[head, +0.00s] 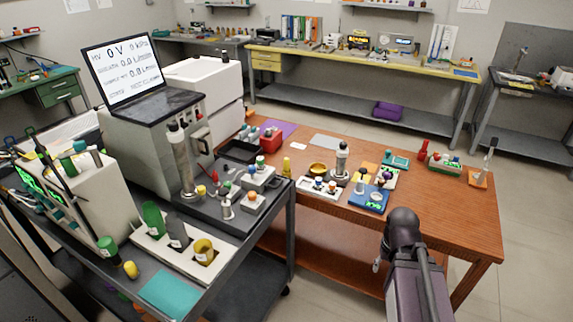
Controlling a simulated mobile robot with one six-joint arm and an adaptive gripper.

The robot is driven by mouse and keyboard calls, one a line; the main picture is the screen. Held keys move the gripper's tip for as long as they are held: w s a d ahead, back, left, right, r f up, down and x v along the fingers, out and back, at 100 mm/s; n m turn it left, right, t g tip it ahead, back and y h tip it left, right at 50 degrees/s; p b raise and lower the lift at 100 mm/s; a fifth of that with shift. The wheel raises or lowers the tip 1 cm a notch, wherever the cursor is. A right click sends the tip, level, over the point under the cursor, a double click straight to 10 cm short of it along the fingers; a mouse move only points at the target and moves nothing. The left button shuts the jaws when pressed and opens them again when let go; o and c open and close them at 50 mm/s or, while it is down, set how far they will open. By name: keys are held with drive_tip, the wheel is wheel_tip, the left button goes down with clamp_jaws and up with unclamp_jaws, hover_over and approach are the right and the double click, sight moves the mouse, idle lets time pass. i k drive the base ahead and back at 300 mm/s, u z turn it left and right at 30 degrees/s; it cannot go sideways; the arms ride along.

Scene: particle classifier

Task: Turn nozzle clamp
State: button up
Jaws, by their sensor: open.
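The classifier (160,140) is a grey box on the dark cart at the left, with a lit screen (124,68) on top. A dark handle shows on the box's front face, right of the column. I cannot tell which part is the nozzle clamp; it is too small or hidden. My dark arm rises at the lower right, in front of the wooden table and well apart from the classifier. My gripper itself does not show clearly.
The cart (225,262) holds small metal fittings, a white rack (150,243) with green, grey and yellow cups, and a teal mat (170,290). The wooden table (450,215) carries several small tools and trays. Floor at the lower right is clear.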

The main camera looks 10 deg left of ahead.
sight(252, 170)
drive_tip(key=z, duration=0.7)
drive_tip(key=k, duration=0.7)
drive_tip(key=u, duration=1.55)
drive_tip(key=i, duration=0.8)
drive_tip(key=z, duration=0.2)
